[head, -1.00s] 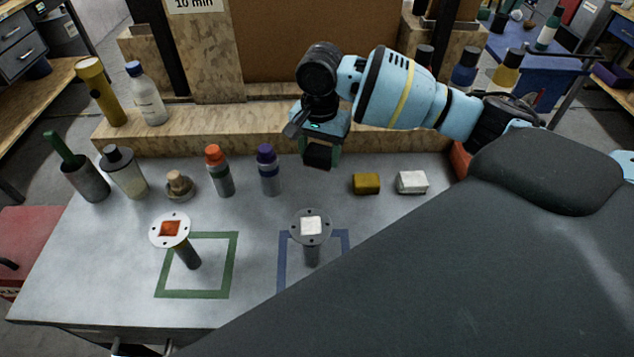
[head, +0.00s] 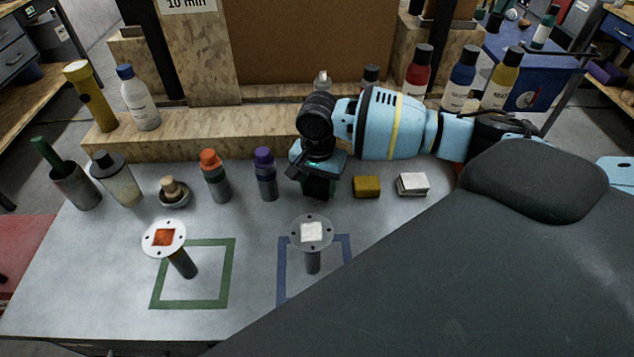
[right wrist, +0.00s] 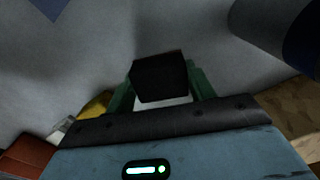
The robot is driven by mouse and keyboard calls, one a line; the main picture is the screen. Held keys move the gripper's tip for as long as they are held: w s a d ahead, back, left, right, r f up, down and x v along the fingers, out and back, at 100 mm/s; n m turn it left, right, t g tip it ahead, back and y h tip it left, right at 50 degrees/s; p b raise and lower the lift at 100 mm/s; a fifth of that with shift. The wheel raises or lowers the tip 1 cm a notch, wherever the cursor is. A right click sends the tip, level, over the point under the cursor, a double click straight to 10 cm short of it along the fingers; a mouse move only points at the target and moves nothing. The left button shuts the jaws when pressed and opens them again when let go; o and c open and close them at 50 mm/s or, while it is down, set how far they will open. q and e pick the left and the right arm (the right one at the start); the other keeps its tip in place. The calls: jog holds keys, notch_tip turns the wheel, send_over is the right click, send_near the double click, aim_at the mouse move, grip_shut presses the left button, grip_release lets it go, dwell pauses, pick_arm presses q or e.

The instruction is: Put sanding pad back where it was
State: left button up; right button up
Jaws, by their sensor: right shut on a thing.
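My right gripper (head: 318,184) points down over the grey table (head: 110,270), between the purple-capped bottle (head: 265,175) and the yellow block (head: 367,187). It is shut on a black block, the sanding pad (head: 318,188). In the right wrist view the pad (right wrist: 158,78) sits between the green fingers (right wrist: 160,88). The pad is low over the table; I cannot tell whether it touches. A white block (head: 412,184) lies right of the yellow one. My left gripper is not in view.
Two upright stands with round plates, one with an orange square (head: 164,238) and one with a white square (head: 312,232), stand by green and blue outlines. An orange-capped bottle (head: 215,177) stands left. A wooden ledge (head: 220,137) with bottles runs behind the gripper.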

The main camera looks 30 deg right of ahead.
aim_at(318, 183)
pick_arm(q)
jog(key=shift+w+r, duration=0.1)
pick_arm(e)
jog(key=o, duration=1)
jog(key=shift+f, duration=0.1)
jog(key=shift+o, duration=0.2)
jog(key=shift+r, duration=0.2)
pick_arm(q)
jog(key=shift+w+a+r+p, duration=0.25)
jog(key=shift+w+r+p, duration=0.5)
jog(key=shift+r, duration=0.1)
pick_arm(e)
notch_tip(318, 183, up, 12)
